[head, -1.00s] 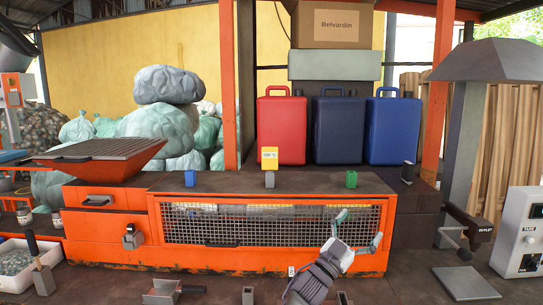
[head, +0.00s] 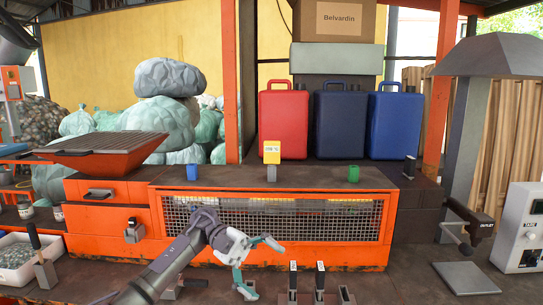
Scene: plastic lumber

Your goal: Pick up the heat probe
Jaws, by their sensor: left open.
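A yellow-headed device with a small display (head: 271,152) stands upright on a grey post on the orange machine's top; it looks like a probe with a readout, but I cannot be sure it is the heat probe. Two slim upright black-handled tools, one on the left (head: 293,278) and one on the right (head: 320,277), stand at the front edge, and their kind is unclear. My left gripper (head: 266,271) is open and empty, its teal fingers pointing right, in front of the machine's mesh and just left of these tools. My right gripper is not in view.
Red (head: 284,125) and blue cases stand behind. A white tray of flakes (head: 16,257) is at left. A grey plate (head: 466,278) lies at right.

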